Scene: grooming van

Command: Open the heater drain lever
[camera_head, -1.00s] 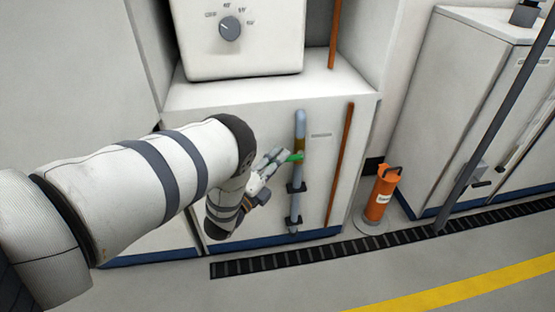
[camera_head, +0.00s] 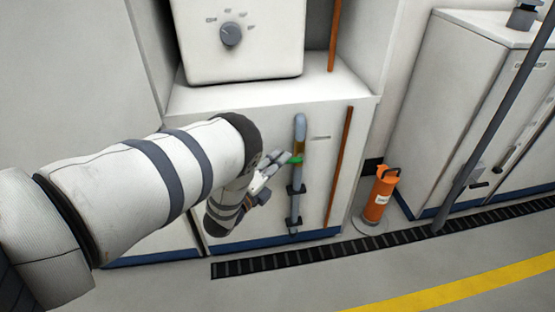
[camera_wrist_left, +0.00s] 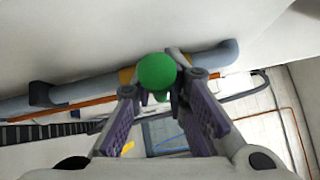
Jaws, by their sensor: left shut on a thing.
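The heater drain lever is a small green handle (camera_head: 296,160) on a brass valve (camera_head: 299,147) in the grey vertical pipe (camera_head: 300,124) on the front of the white cabinet. My left gripper (camera_head: 286,157) reaches it from the left and is shut on it. In the left wrist view the lever's round green end (camera_wrist_left: 157,72) shows between the fingertips (camera_wrist_left: 158,88), with the pipe (camera_wrist_left: 85,88) behind. The fingers hide part of the lever, so its exact angle is hard to tell. My right gripper is not in view.
The white heater box with a grey dial (camera_head: 231,34) sits above the cabinet. A copper-coloured pipe (camera_head: 339,165) runs right of the grey pipe. An orange canister (camera_head: 379,196) stands on the floor to the right. A black floor grate (camera_head: 330,252) runs in front; the floor beyond it is clear.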

